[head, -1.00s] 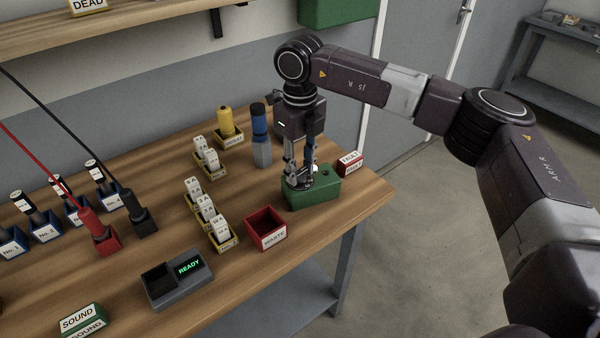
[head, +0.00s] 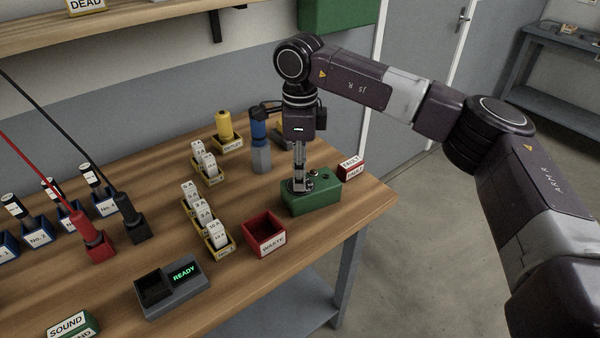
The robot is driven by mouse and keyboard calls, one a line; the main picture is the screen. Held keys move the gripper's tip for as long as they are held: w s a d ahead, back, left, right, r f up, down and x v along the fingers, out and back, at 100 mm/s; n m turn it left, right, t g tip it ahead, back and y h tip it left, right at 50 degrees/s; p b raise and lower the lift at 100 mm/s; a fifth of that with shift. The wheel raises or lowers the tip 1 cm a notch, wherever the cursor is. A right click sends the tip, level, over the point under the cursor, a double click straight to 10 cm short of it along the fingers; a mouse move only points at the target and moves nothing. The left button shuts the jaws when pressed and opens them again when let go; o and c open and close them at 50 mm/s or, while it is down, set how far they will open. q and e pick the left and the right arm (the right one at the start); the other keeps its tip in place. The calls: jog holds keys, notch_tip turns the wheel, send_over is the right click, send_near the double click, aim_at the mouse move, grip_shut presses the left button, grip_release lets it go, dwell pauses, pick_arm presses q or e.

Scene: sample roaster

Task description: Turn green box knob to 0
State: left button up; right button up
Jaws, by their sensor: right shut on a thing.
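The green box (head: 318,201) stands near the right end of the wooden bench, with dark fittings on its top. My right gripper (head: 300,186) points straight down over the left part of the box top, its fingers shut on the knob there. The knob is mostly hidden by the fingers, and its pointer and any scale marks cannot be read. My left gripper is not in view.
A red waste bin (head: 265,234) stands just left of the green box, and a red fault block (head: 351,167) behind it at right. A blue-topped grey tool (head: 260,142) stands close to my right wrist. A ready-display tester (head: 173,287) is at front left.

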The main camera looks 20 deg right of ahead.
dwell(0.3)
jog(key=o, duration=1.2)
jog(key=shift+c, duration=0.2)
notch_tip(320, 180, up, 12)
